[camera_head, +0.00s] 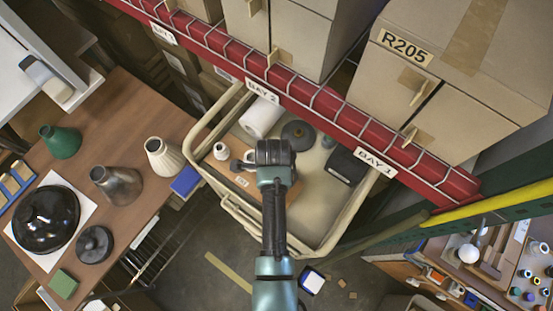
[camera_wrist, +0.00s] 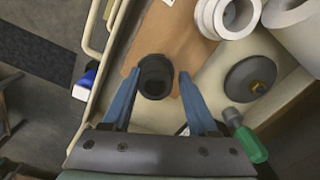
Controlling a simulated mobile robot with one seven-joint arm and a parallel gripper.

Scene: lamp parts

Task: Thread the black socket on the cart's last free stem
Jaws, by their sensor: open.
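The black socket (camera_wrist: 155,76) stands on a brown board (camera_wrist: 172,40) in the cart, seen from above with its round opening up. In the head view my gripper (camera_head: 271,152) is over the cart (camera_head: 322,235) and hides the socket. A grey round base (camera_wrist: 250,77) with a small brass stem at its centre lies right of the socket; it also shows in the head view (camera_head: 298,135). Whether another stem is beneath the gripper cannot be told.
A white ringed part (camera_wrist: 228,15) and a white roll (camera_head: 261,117) lie near the base. A green-handled screwdriver (camera_wrist: 247,143) is close to the right finger. A black box (camera_head: 346,166) lies in the cart's right. The red rack beam (camera_head: 325,105) runs behind the cart.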

